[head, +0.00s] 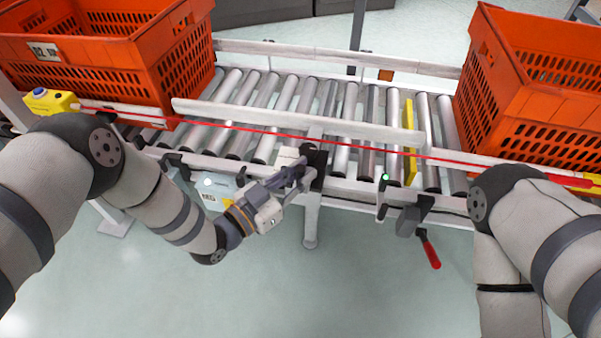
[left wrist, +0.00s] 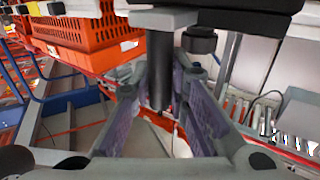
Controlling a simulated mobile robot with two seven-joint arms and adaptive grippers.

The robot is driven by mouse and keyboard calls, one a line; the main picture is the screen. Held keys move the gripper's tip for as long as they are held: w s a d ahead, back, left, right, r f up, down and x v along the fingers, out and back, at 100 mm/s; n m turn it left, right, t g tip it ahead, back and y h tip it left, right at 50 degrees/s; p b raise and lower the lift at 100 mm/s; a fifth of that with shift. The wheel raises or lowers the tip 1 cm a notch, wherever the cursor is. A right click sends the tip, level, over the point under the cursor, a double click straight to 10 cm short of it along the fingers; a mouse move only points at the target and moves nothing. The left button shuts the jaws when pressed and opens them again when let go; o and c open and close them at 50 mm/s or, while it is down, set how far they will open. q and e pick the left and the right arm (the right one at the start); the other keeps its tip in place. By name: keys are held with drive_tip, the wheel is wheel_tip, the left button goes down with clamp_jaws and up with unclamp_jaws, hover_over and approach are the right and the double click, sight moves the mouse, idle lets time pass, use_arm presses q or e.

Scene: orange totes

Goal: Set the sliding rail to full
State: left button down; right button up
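The sliding rail (head: 300,117) is a long pale bar lying lengthwise above the rollers of the conveyor. A dark knob or handle (head: 313,156) is at the conveyor's front edge, at my left gripper. My left gripper (head: 297,172) is at the front edge, left of the middle leg. In the left wrist view, a dark upright post (left wrist: 160,75) stands between the fingers of my left gripper (left wrist: 163,88). The fingers lie close on both sides and look shut on it; the contact is partly hidden. My right arm shows at the right, but its gripper is out of view.
Orange totes stand at the back left (head: 120,50) and right (head: 535,90). A yellow strip (head: 410,140) stands among the rollers (head: 340,125). A red-handled lever (head: 429,250) hangs at the front with a green light (head: 385,177) near it. The floor in front is clear.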

use_arm(q)
drive_tip(key=s+p, duration=0.1)
drive_tip(key=s, duration=0.1)
drive_tip(key=s+a+p, duration=0.1)
drive_tip(key=s, duration=0.2)
drive_tip(key=shift+s+f, duration=0.15)
use_arm(e)
drive_tip(key=v, duration=0.2)
drive_tip(key=shift+w+r, duration=0.2)
use_arm(q)
drive_tip(key=c, duration=1.5)
unclamp_jaws()
drive_tip(key=shift+s+a, duration=0.1)
drive_tip(key=shift+c, duration=0.2)
use_arm(e)
drive_tip(key=shift+s, duration=0.1)
use_arm(q)
drive_tip(key=v, duration=1.2)
